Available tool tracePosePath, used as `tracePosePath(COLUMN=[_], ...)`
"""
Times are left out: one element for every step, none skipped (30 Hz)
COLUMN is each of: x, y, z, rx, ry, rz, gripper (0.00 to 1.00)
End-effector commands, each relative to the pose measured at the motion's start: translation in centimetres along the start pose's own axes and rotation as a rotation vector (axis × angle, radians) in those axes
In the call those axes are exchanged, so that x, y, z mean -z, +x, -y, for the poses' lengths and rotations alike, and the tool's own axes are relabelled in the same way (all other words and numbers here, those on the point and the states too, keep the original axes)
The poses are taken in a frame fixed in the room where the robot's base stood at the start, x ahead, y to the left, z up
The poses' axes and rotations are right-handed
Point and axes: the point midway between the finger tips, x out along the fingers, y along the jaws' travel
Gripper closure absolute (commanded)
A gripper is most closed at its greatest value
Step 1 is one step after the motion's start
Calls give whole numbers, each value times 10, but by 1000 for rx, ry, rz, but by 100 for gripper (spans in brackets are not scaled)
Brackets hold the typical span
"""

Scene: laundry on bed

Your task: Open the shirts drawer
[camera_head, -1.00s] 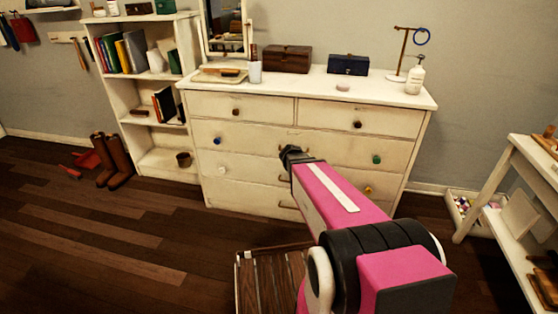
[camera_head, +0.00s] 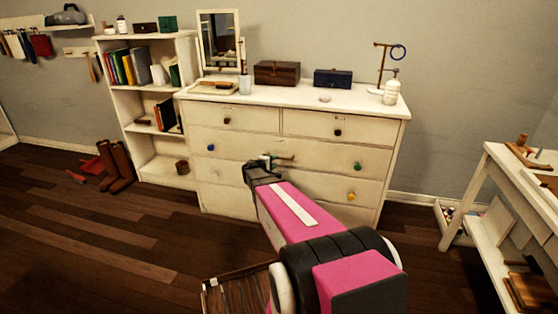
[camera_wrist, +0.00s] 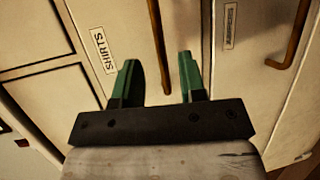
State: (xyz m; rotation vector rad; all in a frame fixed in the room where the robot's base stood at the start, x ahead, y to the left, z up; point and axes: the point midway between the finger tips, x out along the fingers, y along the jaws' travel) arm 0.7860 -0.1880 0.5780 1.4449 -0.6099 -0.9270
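The shirts drawer (camera_wrist: 125,30) carries a label reading SHIRTS in the wrist view, which is turned on its side. It is the wide drawer (camera_head: 240,144) just below the two small top drawers of the white dresser. Its brown bar handle (camera_wrist: 156,40) runs between my fingers in the wrist view; I cannot tell the depth gap or whether they touch. My gripper (camera_wrist: 158,80) is open, with green fingers spread on either side of the handle's near end. In the head view my gripper (camera_head: 278,158) is at the dresser's middle. The drawer looks closed.
Another labelled drawer with its own brown handle (camera_wrist: 290,40) lies beside it in the wrist view. Boxes and a mirror (camera_head: 220,40) stand on the dresser. A shelf (camera_head: 125,90) is left, a white table (camera_head: 500,165) right. Boots (camera_head: 117,165) stand on the floor.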

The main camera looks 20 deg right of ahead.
Motion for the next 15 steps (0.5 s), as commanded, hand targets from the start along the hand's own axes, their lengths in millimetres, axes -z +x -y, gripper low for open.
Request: tracePosePath(x=[1, 2, 2, 2, 1, 1, 1, 1, 1, 1, 1, 1, 0, 0, 0], y=[13, 18, 24, 29, 33, 39, 43, 46, 50, 52, 54, 56, 57, 58, 59], z=[0, 0, 0, 0, 0, 0, 0, 0, 0, 0, 0, 0, 0, 0, 0], rx=[0, 1, 1, 0, 0, 0, 0, 0, 0, 0, 0, 0, 0, 0, 0], ry=[1, 1, 1, 0, 0, 0, 0, 0, 0, 0, 0, 0, 0, 0, 0], rz=[2, 1, 1, 1, 2, 2, 1, 1, 0, 0, 0, 0, 0, 0, 0], gripper=[62, 62, 62, 62, 62, 62, 62, 62, 62, 62, 62, 62, 62, 62, 62])
